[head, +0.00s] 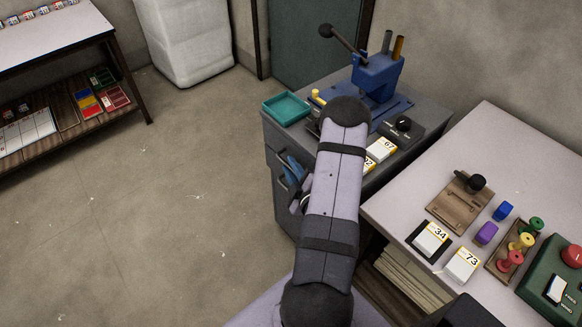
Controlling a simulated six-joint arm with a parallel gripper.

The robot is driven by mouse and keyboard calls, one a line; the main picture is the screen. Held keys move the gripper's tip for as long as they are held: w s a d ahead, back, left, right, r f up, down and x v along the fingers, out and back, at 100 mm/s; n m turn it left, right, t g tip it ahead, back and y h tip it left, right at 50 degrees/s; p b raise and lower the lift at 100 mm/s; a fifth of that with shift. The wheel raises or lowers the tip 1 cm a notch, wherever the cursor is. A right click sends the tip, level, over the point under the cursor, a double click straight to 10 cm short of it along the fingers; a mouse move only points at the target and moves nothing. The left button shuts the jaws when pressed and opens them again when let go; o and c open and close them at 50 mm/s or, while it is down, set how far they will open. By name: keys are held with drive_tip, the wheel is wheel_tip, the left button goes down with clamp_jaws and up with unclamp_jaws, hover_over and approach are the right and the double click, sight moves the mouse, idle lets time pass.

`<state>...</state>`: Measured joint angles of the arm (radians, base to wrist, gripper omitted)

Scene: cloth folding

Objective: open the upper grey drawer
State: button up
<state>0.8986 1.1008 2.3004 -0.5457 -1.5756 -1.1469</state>
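The grey drawer cabinet (283,217) stands right of centre in the head view, its front facing left and towards me. The upper grey drawer (277,139) is at the top of this front and looks closed. A dark handle (275,160) shows on the front, partly covered by my gripper. My arm reaches up over the cabinet's front and hides much of it. My gripper (291,168), with blue parts, is at the front beside the handle. Whether its fingers are around the handle or only near it cannot be seen.
On the cabinet top are a teal tray (286,108), a blue lever press (377,75) and numbered cards (380,149). A light table (400,200) with stamps and cards stands close on the right. The floor (170,200) left of the cabinet is clear.

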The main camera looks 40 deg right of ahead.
clamp_jaws()
drive_tip(key=a+b, duration=0.1)
drive_tip(key=a, duration=1.2)
drive_tip(key=shift+a, duration=0.15)
unclamp_jaws()
drive_tip(key=shift+r, duration=0.1)
wheel_tip(320, 180, up, 10)
drive_tip(key=p, duration=0.9)
